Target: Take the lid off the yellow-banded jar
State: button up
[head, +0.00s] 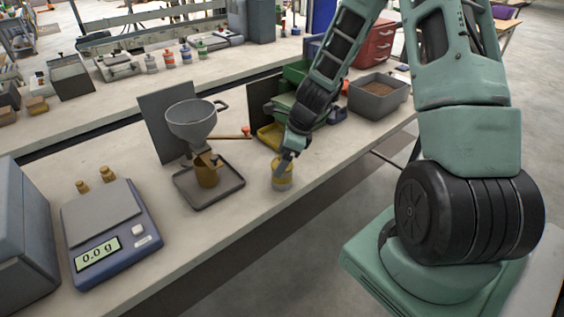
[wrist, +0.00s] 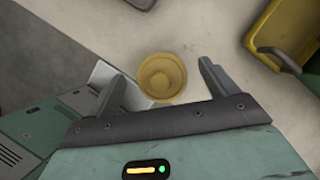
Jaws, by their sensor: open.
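The yellow-banded jar (head: 282,174) stands upright on the near table close to its front edge, right of the dark tray. In the wrist view I look down on a round yellowish top with a raised ring (wrist: 162,75), which appears to be the jar's lid. My gripper (head: 288,160) is above the jar in the head view and partly covers its top. In the wrist view my gripper (wrist: 166,80) is open, with one finger on each side of the round top. I see no finger clearly touching it.
A yellow bin (head: 270,136) lies behind the jar, and a grey bin of pellets (head: 379,96) stands right. A scale (head: 110,232) reads 0.0 g at left.

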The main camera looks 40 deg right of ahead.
jog(key=c, duration=1)
jog(key=shift+r, duration=0.1)
jog(key=shift+c, duration=0.2)
